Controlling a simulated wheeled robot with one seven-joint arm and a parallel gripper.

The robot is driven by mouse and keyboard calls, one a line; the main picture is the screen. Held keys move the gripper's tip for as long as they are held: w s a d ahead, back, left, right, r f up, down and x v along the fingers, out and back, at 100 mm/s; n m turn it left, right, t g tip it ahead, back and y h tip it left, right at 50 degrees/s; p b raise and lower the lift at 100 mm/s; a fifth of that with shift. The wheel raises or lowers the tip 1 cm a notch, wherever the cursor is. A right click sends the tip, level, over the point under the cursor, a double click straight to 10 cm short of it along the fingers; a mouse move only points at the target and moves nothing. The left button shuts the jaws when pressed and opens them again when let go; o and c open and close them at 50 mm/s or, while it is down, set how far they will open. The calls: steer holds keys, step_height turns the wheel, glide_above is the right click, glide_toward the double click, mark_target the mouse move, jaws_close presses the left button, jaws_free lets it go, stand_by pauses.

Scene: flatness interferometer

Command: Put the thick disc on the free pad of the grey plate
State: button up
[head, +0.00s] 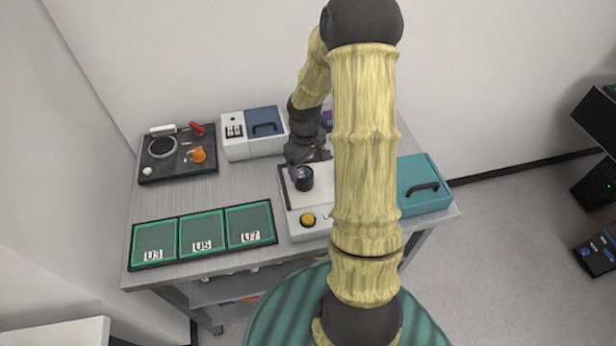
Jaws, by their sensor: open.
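A short dark round piece (303,179), which looks like the thick disc, stands upright on the pale top of a white instrument (296,222) with a yellow button. My gripper (301,163) is open just above and behind it; I cannot tell whether the fingers touch it. My arm hides the instrument's right part. A dark grey plate (150,178) at the back left carries a ring, a red piece, an orange knob and a small white ball. I cannot make out a free pad on it. A dark-framed board (178,218) at the front left has green pads marked U3, U5 and U7, all bare.
A white box with a blue handled lid (264,121) stands at the back. A teal case (422,184) with a dark handle is at the right edge of the table. Bare grey tabletop (238,183) lies between the board and the back box.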

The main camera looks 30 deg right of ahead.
mark_target(303, 173)
steer(key=shift+a+f+p, duration=0.35)
steer(key=shift+a+f, duration=0.1)
steer(key=shift+f, duration=0.1)
steer(key=shift+d+f+p, duration=0.15)
steer(key=shift+f+p, duration=0.45)
steer(key=shift+f, duration=1.45)
steer(key=shift+s, duration=0.1)
steer(key=shift+c, duration=0.2)
steer(key=shift+w, duration=0.2)
steer(key=c, duration=0.3)
steer(key=shift+d, duration=0.1)
steer(key=c, duration=0.8)
steer(key=shift+c, duration=1)
steer(key=shift+a, duration=0.2)
steer(key=shift+r, duration=0.1)
